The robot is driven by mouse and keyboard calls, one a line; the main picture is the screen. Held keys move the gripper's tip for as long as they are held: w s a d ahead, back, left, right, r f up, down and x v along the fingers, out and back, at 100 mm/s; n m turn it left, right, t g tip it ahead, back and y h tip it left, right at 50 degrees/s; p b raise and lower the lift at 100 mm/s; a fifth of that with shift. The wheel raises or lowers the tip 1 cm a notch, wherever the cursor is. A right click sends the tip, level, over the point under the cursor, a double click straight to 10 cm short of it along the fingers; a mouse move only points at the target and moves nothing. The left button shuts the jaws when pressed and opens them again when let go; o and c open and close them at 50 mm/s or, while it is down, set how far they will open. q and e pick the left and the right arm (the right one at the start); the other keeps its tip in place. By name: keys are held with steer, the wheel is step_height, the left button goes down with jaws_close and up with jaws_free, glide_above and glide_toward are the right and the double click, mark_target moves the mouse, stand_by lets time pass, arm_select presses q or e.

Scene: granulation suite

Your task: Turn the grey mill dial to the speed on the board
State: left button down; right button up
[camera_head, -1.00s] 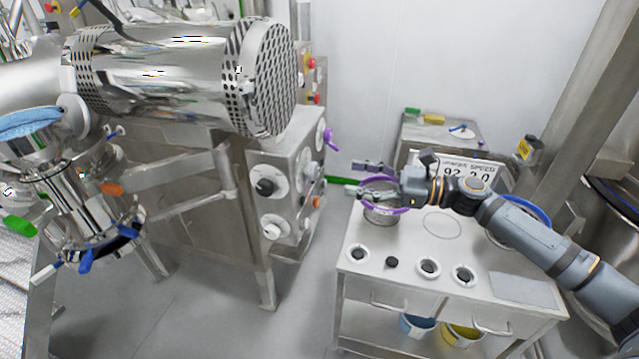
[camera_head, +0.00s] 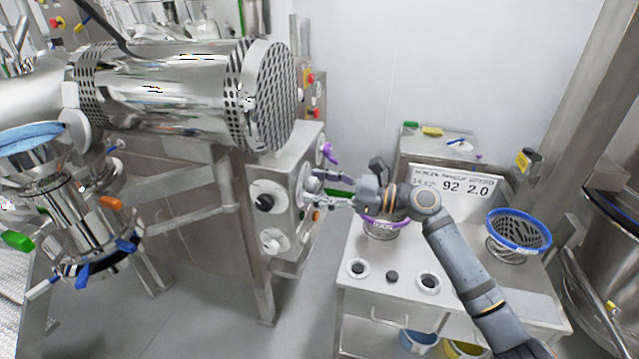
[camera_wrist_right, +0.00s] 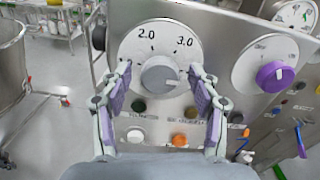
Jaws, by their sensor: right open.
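The grey mill dial (camera_wrist_right: 160,75) sits on a white round plate in the right wrist view, with 2.0 at its upper left and 3.0 at its upper right. A pale mark on the knob points right and slightly down, away from 2.0. My right gripper (camera_wrist_right: 160,82) is open, its purple-padded fingers on either side of the dial; I cannot tell whether they touch it. In the head view my right gripper (camera_head: 322,188) reaches the cabinet's right-hand panel and partly hides the dial there. My left gripper is not in view.
A purple knob (camera_wrist_right: 275,76) is right of the dial; an orange button (camera_wrist_right: 180,140) and a white button (camera_wrist_right: 135,136) lie below it. In the head view a steel cart (camera_head: 440,255) with a blue-rimmed sieve (camera_head: 520,230) stands at right. Floor shows between cabinet and cart.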

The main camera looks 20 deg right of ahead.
steer(key=c, duration=1.2)
steer(key=n+b, duration=0.2)
steer(key=n, duration=0.1)
steer(key=n+b, duration=0.2)
steer(key=shift+f+n, duration=0.2)
steer(key=shift+n, duration=0.2)
steer(key=n+b, duration=0.5)
steer(key=n, duration=0.1)
steer(key=shift+f, duration=0.1)
steer(key=n+b, duration=0.5)
steer(key=n, duration=0.1)
steer(key=shift+n, duration=0.3)
steer(key=n+b, duration=0.3)
steer(key=n, duration=0.2)
steer(key=shift+b, duration=0.4)
steer(key=shift+n, duration=0.3)
